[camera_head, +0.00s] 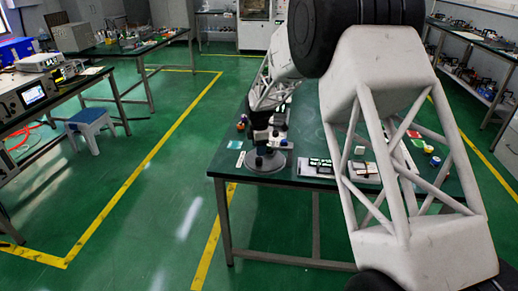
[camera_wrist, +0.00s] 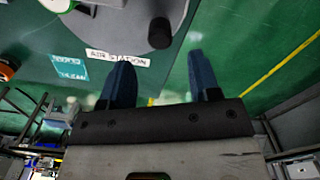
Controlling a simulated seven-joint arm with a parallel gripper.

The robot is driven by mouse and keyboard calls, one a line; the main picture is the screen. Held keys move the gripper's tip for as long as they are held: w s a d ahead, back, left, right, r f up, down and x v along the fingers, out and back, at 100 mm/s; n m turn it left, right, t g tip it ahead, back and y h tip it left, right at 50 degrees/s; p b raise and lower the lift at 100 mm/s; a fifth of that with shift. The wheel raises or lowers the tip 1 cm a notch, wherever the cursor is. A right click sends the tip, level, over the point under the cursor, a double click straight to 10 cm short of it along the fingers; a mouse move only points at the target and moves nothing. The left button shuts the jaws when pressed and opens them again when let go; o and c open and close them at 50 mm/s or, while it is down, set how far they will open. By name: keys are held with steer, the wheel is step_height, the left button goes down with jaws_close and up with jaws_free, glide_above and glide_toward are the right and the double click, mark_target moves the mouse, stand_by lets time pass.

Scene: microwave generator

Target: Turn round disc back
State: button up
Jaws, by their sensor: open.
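A grey round disc (camera_head: 266,171) lies near the front left of the green table (camera_head: 232,166) in the head view. It also shows at the top of the wrist view (camera_wrist: 118,28), cut off by the frame edge. A black knob (camera_wrist: 160,33) stands near its edge. My gripper (camera_wrist: 160,60) has two blue fingers spread wide with nothing between them. In the wrist picture the fingertips lie just below the disc's rim, on either side of the knob; their height above the table is unclear. My gripper is hard to make out in the head view.
A white label reading "AIR STATION" (camera_wrist: 117,58) and a teal label (camera_wrist: 70,67) lie beside the disc. Small trays (camera_head: 317,168) sit to its right, partly behind my arm. The table's front edge is close to the disc. Green floor lies beyond.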

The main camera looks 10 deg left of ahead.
steer(key=shift+c, duration=0.5)
steer(key=shift+a, duration=0.1)
steer(key=c, duration=0.5)
steer(key=shift+s+a+m, duration=0.1)
steer(key=shift+a+m, duration=0.1)
steer(key=shift+m, duration=0.2)
steer(key=c, duration=0.5)
steer(key=a+m, duration=0.1)
steer(key=m, duration=0.1)
steer(key=m+h, duration=0.1)
steer(key=m, duration=0.1)
steer(key=a+m, duration=0.1)
steer(key=shift+s+a+m+h, duration=0.25)
steer(key=shift+a+m+h, duration=0.1)
steer(key=shift+m+h, duration=0.05)
jaws_close()
steer(key=a+r+m+t+h, duration=0.1)
steer(key=a+m, duration=0.4)
steer(key=m, duration=0.5)
steer(key=a+r+m+t+h, duration=0.1)
steer(key=a+m+h, duration=0.3)
steer(key=m, duration=0.6)
steer(key=shift+s+a+r+t, duration=0.2)
steer(key=shift+s+a+t, duration=0.25)
steer(key=shift+t, duration=0.15)
